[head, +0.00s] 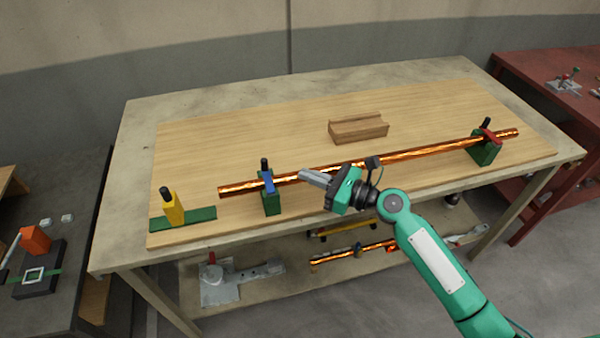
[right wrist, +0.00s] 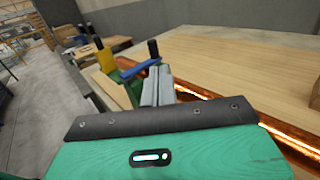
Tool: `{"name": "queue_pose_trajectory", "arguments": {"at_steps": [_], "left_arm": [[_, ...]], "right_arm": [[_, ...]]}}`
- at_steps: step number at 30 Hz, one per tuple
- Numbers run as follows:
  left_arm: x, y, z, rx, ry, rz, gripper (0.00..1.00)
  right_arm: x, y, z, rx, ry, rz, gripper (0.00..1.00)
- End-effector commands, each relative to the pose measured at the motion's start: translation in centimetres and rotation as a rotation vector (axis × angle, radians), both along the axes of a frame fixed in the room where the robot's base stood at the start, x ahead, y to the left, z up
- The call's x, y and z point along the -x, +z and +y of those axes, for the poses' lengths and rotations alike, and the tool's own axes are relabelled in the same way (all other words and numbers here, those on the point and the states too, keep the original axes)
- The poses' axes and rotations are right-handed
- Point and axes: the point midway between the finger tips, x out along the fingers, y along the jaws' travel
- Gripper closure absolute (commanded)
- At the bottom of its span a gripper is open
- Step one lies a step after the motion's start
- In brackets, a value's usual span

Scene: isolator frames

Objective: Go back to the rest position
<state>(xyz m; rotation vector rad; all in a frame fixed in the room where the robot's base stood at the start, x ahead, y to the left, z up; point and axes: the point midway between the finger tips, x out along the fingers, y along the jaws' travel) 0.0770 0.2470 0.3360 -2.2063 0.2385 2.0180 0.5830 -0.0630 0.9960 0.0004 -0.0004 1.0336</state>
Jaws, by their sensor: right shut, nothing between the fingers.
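My right gripper (head: 312,176) is shut and empty. In the head view its fingers point left, over the front part of the table beside the copper pipe (head: 420,153). The right wrist view shows the fingers (right wrist: 157,88) pressed together, with the copper pipe (right wrist: 285,137) running past them. The pipe lies across two green stands, one with a blue clamp (head: 268,186) on the left and one with a red clamp (head: 487,145) on the right. I cannot tell whether the gripper touches the pipe. My left gripper is not in view.
A wooden block (head: 358,129) with a groove sits mid-table. A yellow stop (head: 173,208) on a green plate stands at the left front. The table (head: 120,215) has a lower shelf with tools. A red bench (head: 535,75) stands right, a dark bench (head: 75,230) left.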

Motion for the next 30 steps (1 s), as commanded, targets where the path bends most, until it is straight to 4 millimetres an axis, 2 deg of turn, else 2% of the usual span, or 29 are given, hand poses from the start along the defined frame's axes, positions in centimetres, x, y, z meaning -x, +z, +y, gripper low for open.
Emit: {"name": "queue_pose_trajectory", "arguments": {"at_steps": [6, 8, 13, 20, 23, 25, 30], "left_arm": [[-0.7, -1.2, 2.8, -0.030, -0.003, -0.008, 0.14], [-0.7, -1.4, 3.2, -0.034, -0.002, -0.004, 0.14], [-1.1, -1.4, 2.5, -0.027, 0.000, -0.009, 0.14], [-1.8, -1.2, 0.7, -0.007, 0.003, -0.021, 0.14], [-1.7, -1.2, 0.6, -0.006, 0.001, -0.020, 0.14], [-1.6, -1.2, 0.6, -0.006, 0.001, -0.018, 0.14], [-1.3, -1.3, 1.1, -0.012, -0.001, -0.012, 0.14]], "right_arm": [[1.7, -0.3, -3.5, 0.004, 0.000, 0.000, 1.00], [2.0, -0.3, -4.3, 0.003, 0.000, 0.002, 1.00], [2.5, -0.1, -5.3, 0.001, 0.001, 0.001, 1.00], [2.9, -0.2, -5.3, 0.017, 0.005, -0.014, 1.00], [4.1, -1.2, -4.7, 0.101, 0.024, -0.089, 1.00], [5.7, -2.6, -4.0, 0.212, 0.051, -0.187, 1.00], [10.5, -6.7, -2.8, 0.586, 0.159, -0.513, 1.00]]}}
